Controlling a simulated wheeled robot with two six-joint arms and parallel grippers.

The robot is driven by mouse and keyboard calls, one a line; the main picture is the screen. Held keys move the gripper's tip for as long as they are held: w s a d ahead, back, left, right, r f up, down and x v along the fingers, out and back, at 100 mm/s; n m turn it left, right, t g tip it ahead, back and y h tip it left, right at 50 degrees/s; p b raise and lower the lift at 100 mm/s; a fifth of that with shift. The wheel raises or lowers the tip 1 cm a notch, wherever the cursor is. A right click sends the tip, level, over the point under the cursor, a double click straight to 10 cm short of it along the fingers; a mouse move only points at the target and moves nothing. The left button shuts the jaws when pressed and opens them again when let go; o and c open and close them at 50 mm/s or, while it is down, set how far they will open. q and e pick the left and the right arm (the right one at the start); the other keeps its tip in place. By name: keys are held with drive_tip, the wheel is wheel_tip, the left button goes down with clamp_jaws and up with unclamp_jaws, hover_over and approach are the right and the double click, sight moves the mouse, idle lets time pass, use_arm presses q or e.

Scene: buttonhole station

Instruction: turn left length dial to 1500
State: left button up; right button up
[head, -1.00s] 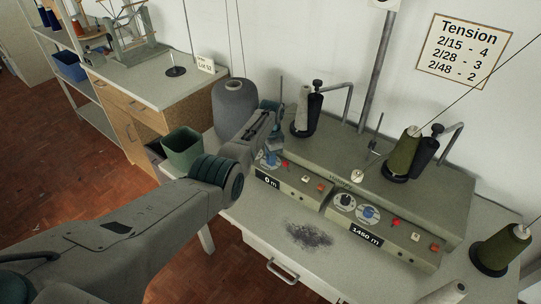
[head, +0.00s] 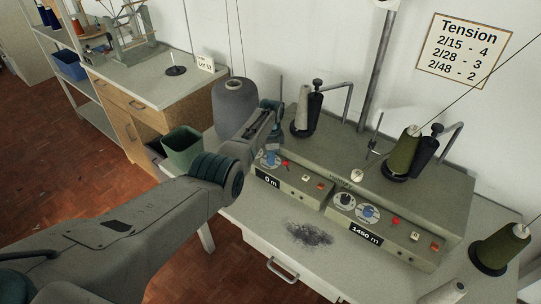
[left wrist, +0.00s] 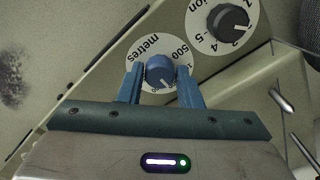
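The left length dial is a blue knob (head: 270,159) on a white disc, on the left control panel. The display beneath it (head: 267,180) reads 0 m. In the left wrist view the knob (left wrist: 160,70) sits on a disc marked "metres" and "500". My left gripper (head: 273,146) is over this dial. In the left wrist view its blue fingers (left wrist: 161,82) stand apart on either side of the knob, seemingly with narrow gaps. Contact is not clear. My right gripper is not in view.
A black tension dial (left wrist: 228,22) is beside the knob. A red switch (head: 285,165) is close to the gripper. The right panel has its own blue dial (head: 368,212) and a 1460 m display (head: 366,235). A grey yarn cone (head: 235,108) stands behind my left arm.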

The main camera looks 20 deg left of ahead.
use_arm(q)
drive_tip(key=o, duration=0.3)
drive_tip(key=shift+r, duration=0.15)
wheel_tip(320, 180, up, 11)
drive_tip(key=shift+f+b, duration=0.2)
drive_tip(key=shift+b, duration=0.15)
idle(0.4)
